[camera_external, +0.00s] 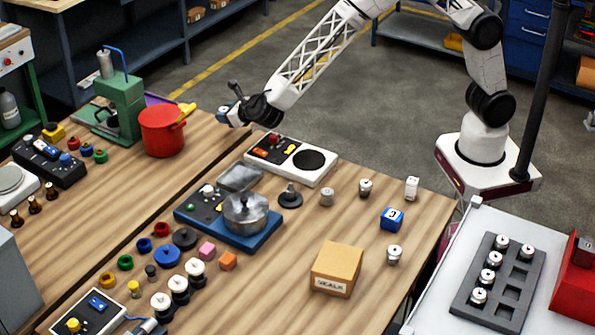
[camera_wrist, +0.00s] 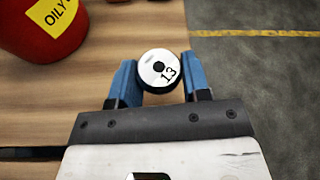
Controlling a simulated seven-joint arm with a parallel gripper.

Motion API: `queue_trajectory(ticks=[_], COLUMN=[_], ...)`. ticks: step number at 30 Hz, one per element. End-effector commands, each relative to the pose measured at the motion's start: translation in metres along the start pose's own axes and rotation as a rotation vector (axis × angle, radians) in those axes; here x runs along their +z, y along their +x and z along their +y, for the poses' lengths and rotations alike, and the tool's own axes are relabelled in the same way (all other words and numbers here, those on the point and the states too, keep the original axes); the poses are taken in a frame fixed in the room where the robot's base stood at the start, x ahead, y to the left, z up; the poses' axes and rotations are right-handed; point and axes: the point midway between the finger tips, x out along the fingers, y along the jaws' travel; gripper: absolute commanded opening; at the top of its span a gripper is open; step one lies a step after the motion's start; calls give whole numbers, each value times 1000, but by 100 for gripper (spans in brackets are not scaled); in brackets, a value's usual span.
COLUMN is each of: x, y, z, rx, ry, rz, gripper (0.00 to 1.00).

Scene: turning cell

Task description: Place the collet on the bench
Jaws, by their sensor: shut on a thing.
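My gripper (camera_external: 228,113) is at the far side of the wooden bench (camera_external: 300,225), right of the red oily-waste can (camera_external: 162,130). In the wrist view my gripper (camera_wrist: 160,72) has its two blue fingers shut on a round collet (camera_wrist: 152,64) with a white face marked 13. The collet is held above the bench's edge area, with grey floor on the right. In the outside view the held collet is small and partly hidden by the gripper. Other collet-like metal pieces (camera_external: 365,187) stand on the bench's right part.
A dark rack (camera_external: 497,283) holds several collets on the right. The front right bench corner is clear.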

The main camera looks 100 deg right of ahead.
Motion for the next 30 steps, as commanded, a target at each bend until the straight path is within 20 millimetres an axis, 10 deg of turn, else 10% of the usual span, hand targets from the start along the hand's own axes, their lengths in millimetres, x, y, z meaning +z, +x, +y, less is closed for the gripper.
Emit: queue_trajectory(ticks=[30], x=[-28], y=[20], z=[13], rx=[-1], ry=[0], rz=[-1], gripper=[16])
